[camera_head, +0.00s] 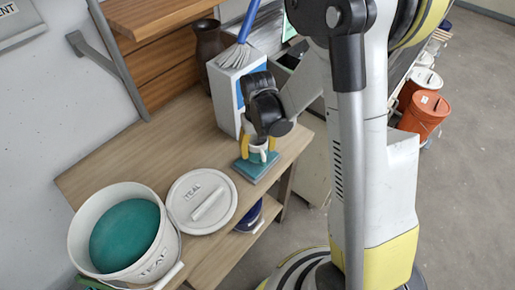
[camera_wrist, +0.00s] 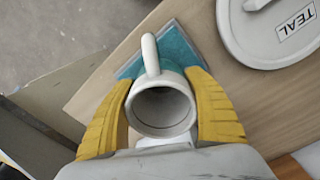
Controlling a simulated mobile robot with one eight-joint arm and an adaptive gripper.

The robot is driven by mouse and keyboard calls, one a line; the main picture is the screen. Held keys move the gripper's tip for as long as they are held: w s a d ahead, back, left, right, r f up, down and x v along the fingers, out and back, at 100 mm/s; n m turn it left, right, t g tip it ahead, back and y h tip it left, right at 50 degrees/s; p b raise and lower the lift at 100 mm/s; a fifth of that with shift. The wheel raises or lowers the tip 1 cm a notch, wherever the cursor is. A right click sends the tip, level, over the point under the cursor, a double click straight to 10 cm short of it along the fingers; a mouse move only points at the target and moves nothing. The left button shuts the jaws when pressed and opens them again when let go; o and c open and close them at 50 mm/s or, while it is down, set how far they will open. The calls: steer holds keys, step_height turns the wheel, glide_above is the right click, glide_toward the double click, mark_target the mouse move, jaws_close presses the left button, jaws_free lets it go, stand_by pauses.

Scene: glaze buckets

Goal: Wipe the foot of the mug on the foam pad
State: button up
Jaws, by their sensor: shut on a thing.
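The mug (camera_wrist: 160,108) is pale grey-white, and its open top faces the wrist camera, with its handle toward the top of the wrist view. My gripper (camera_wrist: 163,112) has its two yellow fingers on either side of the mug and is shut on it. The teal foam pad (camera_wrist: 184,53) lies on the bench below the mug; it also shows in the head view (camera_head: 256,165). In the head view the mug (camera_head: 258,155) is upright over the pad, partly hidden by my gripper (camera_head: 259,149). I cannot tell whether its foot touches the pad.
A white bucket of teal glaze (camera_head: 124,230) stands at the bench's left front. Its lid (camera_head: 202,201), marked TEAL, lies between bucket and pad. A white-and-blue box (camera_head: 236,84) and a brown vase (camera_head: 208,48) stand behind. Orange buckets (camera_head: 424,115) are at the right.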

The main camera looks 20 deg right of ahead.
steer(key=shift+f+b, duration=0.6)
steer(key=shift+f, duration=0.05)
steer(key=shift+a, duration=0.1)
stand_by(0.3)
